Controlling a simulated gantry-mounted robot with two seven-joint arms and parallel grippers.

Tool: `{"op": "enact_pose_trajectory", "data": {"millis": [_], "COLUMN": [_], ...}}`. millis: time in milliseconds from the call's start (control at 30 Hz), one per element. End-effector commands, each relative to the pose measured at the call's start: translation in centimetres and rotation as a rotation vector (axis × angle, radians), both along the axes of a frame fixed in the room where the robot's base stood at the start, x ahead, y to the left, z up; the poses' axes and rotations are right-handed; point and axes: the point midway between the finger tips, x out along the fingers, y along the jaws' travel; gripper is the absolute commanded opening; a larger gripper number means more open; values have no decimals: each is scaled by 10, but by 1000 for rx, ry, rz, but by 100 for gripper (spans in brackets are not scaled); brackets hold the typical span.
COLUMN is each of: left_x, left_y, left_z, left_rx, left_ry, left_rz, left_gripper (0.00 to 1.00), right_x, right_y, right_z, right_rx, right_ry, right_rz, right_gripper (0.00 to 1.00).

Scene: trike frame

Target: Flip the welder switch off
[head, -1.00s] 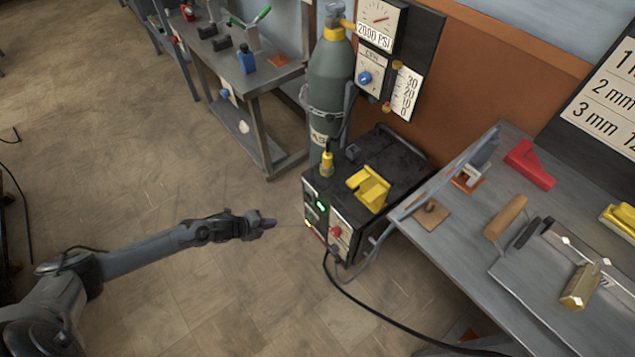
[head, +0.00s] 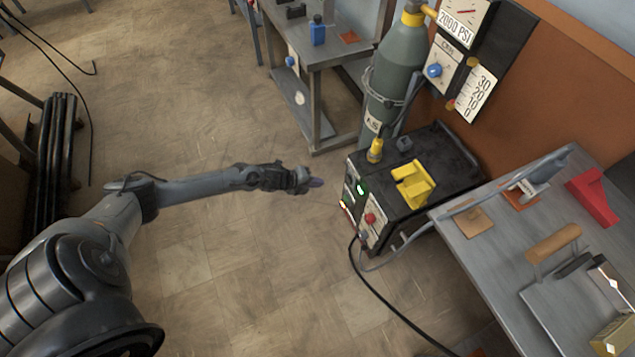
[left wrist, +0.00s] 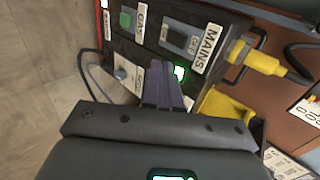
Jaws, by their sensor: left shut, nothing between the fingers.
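The welder (head: 405,210) is a black box on the floor with controls on its front panel. In the left wrist view, a dark switch (left wrist: 179,37) sits beside the MAINS label (left wrist: 208,48). I cannot tell for sure which way it is set. A green light is lit on the panel (left wrist: 180,73); it also shows in the head view (head: 362,189). My left gripper (head: 317,182) is shut and empty in front of the panel. Its purple fingertips (left wrist: 161,68) overlap the panel just below the switch in the wrist view; contact cannot be told. My right gripper is not in view.
A yellow piece (head: 413,184) lies on the welder, and a yellow plug (left wrist: 255,56) joins its panel. A gas cylinder (head: 397,80) stands behind. A steel workbench (head: 480,265) is at right. A black cable (head: 385,305) crosses the floor, which is clear around the arm.

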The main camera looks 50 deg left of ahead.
Motion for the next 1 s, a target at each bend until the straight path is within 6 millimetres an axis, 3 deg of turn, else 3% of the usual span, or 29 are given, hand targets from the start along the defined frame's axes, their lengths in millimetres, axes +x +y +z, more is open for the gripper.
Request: {"op": "enact_pose_trajectory", "data": {"millis": [33, 433, 700, 1000], "left_x": [7, 60, 88, 95], "left_y": [-3, -21, -30, -32], "left_z": [-10, -56, -47, -44], "left_rx": [-2, -2, -1, -1], "left_ry": [-3, -1, -2, 0], "left_rz": [1, 1, 1, 1], "left_gripper": [0, 0, 0, 0], "right_x": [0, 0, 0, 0], "right_y": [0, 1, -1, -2], "right_z": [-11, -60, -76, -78], "right_rx": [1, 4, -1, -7], "right_ry": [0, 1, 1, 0], "right_rz": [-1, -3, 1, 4], "right_gripper": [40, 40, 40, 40]}}
